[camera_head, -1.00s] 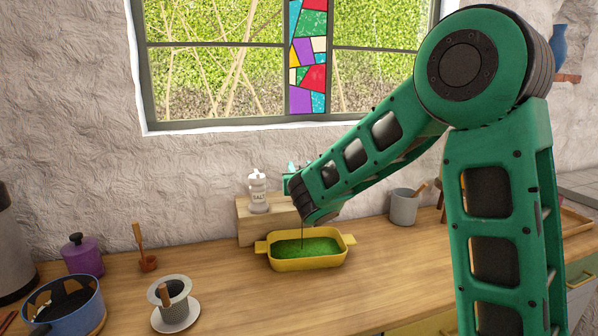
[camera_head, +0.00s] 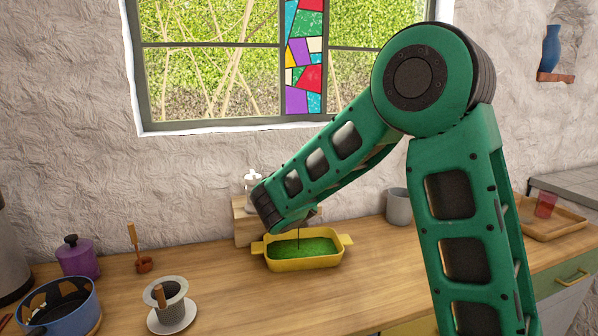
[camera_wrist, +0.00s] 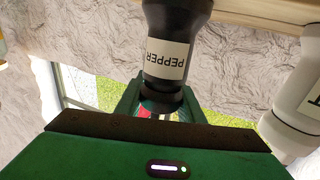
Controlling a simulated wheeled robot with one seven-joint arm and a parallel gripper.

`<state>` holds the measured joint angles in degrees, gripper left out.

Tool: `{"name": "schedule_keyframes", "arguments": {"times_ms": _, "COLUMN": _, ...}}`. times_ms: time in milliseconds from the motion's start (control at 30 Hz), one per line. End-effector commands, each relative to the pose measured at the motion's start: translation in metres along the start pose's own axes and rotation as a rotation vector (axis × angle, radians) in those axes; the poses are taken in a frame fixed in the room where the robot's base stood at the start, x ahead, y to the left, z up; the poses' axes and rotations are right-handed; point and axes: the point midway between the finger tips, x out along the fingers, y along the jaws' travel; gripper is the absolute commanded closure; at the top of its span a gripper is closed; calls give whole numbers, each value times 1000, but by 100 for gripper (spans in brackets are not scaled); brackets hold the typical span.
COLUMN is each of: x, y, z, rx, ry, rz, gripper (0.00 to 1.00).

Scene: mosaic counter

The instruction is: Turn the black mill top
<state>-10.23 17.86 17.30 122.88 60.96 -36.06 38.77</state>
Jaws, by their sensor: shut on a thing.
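The black pepper mill (camera_wrist: 178,18) shows upside down in the wrist view, with a white PEPPER label on its body. Its black top (camera_wrist: 162,90) sits between the green fingers of my gripper (camera_wrist: 163,104), which is shut on it. In the head view the mill and my gripper are hidden behind my arm.
A white salt mill (camera_wrist: 300,105) stands beside the pepper mill; in the head view it shows partly on a wooden block (camera_head: 243,228). A yellow dish (camera_head: 304,263) with green contents stands in front. The counter's front middle is clear.

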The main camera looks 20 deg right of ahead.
Motion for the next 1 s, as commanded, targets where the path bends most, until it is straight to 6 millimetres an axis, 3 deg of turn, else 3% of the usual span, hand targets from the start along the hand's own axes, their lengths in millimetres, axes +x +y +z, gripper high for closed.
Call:
{"name": "schedule_keyframes", "arguments": {"times_ms": 167, "x": 0, "y": 1, "z": 2, "rx": -1, "ry": -4, "rz": 1, "gripper": 88}}
{"name": "schedule_keyframes", "arguments": {"times_ms": 200, "x": 0, "y": 1, "z": 2, "rx": -1, "ry": -4, "rz": 1, "gripper": 56}}
{"name": "schedule_keyframes", "arguments": {"times_ms": 267, "x": 0, "y": 1, "z": 2, "rx": -1, "ry": -3, "rz": 1, "gripper": 46}}
{"name": "schedule_keyframes", "arguments": {"times_ms": 667, "x": -8, "y": 0, "z": 1, "rx": -2, "ry": -2, "rz": -1, "gripper": 46}}
{"name": "schedule_keyframes", "arguments": {"times_ms": 1000, "x": -67, "y": -1, "z": 2, "rx": -4, "ry": -3, "rz": -4, "gripper": 46}}
